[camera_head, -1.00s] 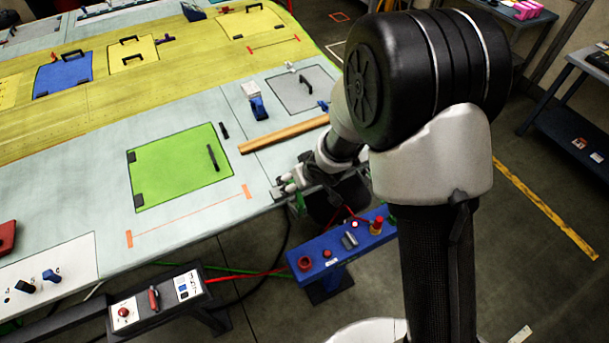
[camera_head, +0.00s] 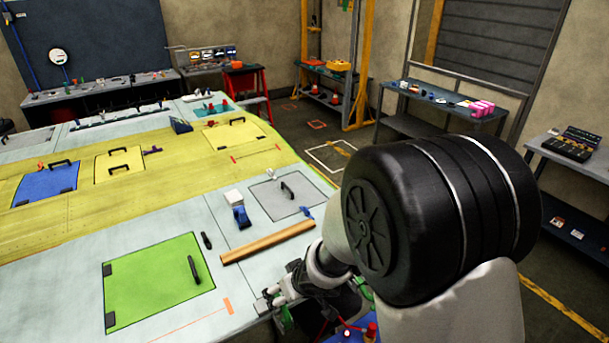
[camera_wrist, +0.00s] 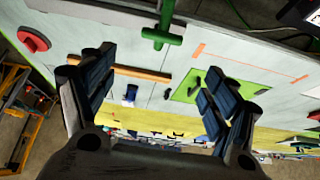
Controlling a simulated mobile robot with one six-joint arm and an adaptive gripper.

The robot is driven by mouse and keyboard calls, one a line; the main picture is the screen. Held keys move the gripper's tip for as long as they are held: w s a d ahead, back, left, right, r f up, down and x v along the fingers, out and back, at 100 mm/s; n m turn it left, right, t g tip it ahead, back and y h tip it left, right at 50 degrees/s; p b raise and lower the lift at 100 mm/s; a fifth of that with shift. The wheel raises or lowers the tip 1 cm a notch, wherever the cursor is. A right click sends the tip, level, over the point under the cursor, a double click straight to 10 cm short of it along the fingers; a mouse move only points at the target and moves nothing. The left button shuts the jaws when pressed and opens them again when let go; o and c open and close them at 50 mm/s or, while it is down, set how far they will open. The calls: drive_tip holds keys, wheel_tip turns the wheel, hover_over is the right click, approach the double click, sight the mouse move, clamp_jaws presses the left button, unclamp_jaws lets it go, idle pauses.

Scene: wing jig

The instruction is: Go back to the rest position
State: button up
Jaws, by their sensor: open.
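My gripper (camera_head: 270,302) is at the near edge of the light grey wing jig table, to the right of the green panel (camera_head: 150,282). In the wrist view my gripper (camera_wrist: 155,92) has its two dark fingers spread wide, with nothing between them. The wrist view also shows the wooden bar (camera_wrist: 136,72), the green panel (camera_wrist: 212,84) and a green T-shaped part (camera_wrist: 162,37) at the table edge. My bulky black arm joint and pale link hide much of the lower right of the head view.
On the table are a wooden bar (camera_head: 268,242), a blue and white block (camera_head: 239,212), a grey panel (camera_head: 287,193) and the yellow wing skin (camera_head: 80,215). Benches (camera_head: 440,100) stand behind. A blue control box (camera_head: 350,335) is partly visible below. Floor shows at the right.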

drive_tip(key=s+d+r+m+t+h+b, duration=0.1)
drive_tip(key=s+d+m+h+b, duration=0.1)
drive_tip(key=d+b, duration=0.55)
drive_tip(key=s+d+r+m+t+h+b, duration=0.1)
drive_tip(key=s+d+m+h+b, duration=0.1)
drive_tip(key=d+b, duration=0.55)
drive_tip(key=s+d+f+m+g+b, duration=0.1)
drive_tip(key=s+f+b, duration=0.3)
drive_tip(key=s, duration=0.6)
drive_tip(key=s+d+f+m+g+b, duration=0.1)
drive_tip(key=s+d+f+b, duration=0.3)
drive_tip(key=s+b, duration=0.5)
drive_tip(key=shift+s+f+m+g+y, duration=0.3)
drive_tip(key=shift+s+f+m, duration=0.1)
drive_tip(key=shift+s, duration=0.4)
